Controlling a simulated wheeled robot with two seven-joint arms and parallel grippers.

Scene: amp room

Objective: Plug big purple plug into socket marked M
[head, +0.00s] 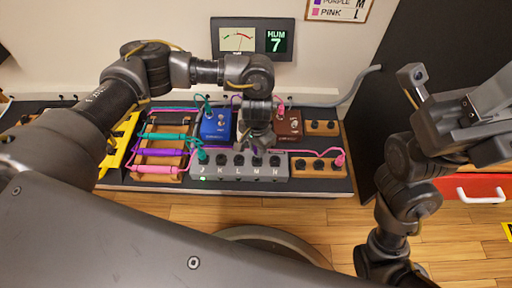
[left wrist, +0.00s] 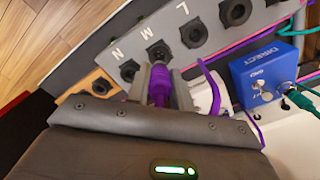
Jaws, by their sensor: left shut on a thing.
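The grey socket strip (head: 226,172) lies on the low board, with lettered sockets along it. In the left wrist view the socket marked M (left wrist: 160,50) sits between N and L. My left gripper (head: 258,143) is over the strip, shut on the big purple plug (left wrist: 160,86). The plug points at socket M and appears just short of it; exact contact is unclear. In the head view the gripper hides the plug. A purple cable (left wrist: 209,84) loops beside the gripper. My right gripper (head: 475,110) is raised at the right, away from the board; its jaw opening is unclear.
A blue pedal (head: 216,125) and a brown pedal (head: 288,123) stand behind the strip. A wooden rack (head: 156,165) with coloured plugs is left. A wooden block with a pink plug (head: 339,160) is right. A meter panel (head: 252,39) reads HUM 7. A black panel stands right of the board.

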